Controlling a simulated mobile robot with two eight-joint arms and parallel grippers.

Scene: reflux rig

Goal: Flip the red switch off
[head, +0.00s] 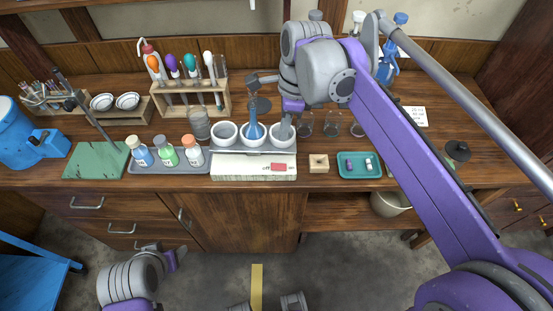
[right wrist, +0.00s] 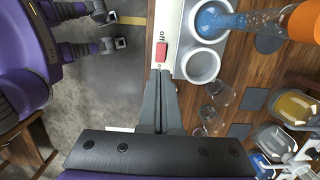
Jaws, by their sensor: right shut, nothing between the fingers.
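The red switch (head: 278,167) is on the white front panel (head: 235,167) of the heater unit with three round wells. The word "off" is printed to its left in the head view. In the right wrist view the red switch (right wrist: 161,53) lies just beyond my fingertips, with "off" on its far side. My right gripper (head: 285,129) is shut and empty, pointing down over the right-hand well. Its fingers (right wrist: 160,78) show together in the wrist view; I cannot tell whether they touch the switch. My left gripper (head: 172,257) is low, in front of the cabinet, away from the bench.
A flask with blue liquid (head: 254,129) stands in the middle well. Clear glassware (head: 305,124) stands right of the unit. Capped bottles (head: 167,154) stand to its left. A small wooden block (head: 319,162) and a teal tray (head: 347,170) are to its right.

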